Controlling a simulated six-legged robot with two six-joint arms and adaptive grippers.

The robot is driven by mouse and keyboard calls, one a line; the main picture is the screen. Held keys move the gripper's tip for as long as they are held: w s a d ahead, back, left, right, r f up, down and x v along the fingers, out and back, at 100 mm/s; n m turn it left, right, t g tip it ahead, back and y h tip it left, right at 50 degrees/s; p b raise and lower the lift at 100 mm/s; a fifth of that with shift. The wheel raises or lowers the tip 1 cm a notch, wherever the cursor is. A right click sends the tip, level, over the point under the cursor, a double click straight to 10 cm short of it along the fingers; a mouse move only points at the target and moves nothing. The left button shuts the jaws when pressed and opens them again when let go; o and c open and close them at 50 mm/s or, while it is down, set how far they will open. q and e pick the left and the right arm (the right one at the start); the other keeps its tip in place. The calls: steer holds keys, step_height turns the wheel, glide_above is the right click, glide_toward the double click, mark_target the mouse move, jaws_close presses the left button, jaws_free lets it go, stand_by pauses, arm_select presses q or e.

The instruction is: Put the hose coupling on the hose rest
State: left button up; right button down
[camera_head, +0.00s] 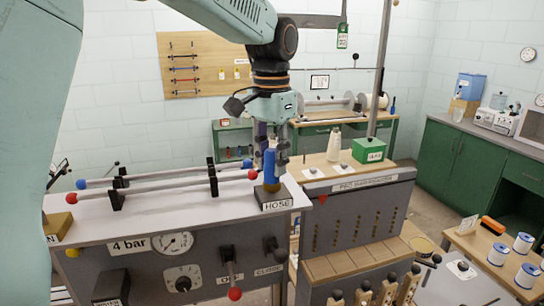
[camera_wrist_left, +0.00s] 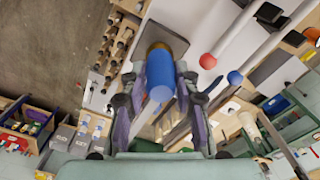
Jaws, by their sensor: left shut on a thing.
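The hose coupling (camera_head: 270,166) is a blue cylinder with a brass lower end, upright at the right end of the grey console. It also shows in the left wrist view (camera_wrist_left: 160,75), its brass end pointing away from the camera. My left gripper (camera_head: 271,150) is shut around its upper part from above; its two purple-grey fingers flank it in the left wrist view (camera_wrist_left: 160,68). The hose rest (camera_head: 277,204) is a small dark block labelled HOSE, directly under the coupling. The brass end is at its top; I cannot tell whether it bears weight. My right gripper is not in view.
Rods with red and blue ball ends (camera_head: 165,176) lie on black stands left of the coupling. The console front carries a gauge (camera_head: 173,243) and levers. A wooden-topped bench with a green box (camera_head: 369,150) and a white cone (camera_head: 334,146) stands to the right.

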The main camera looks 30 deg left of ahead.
arm_select(q)
steer(key=shift+w+f, duration=0.15)
steer(key=shift+w+d, duration=0.1)
steer(key=shift+d, duration=0.1)
steer(key=o, duration=1)
steer(key=shift+s, duration=0.2)
steer(key=shift+o, duration=0.6)
steer(key=shift+w+a, duration=0.1)
step_height(320, 180, up, 12)
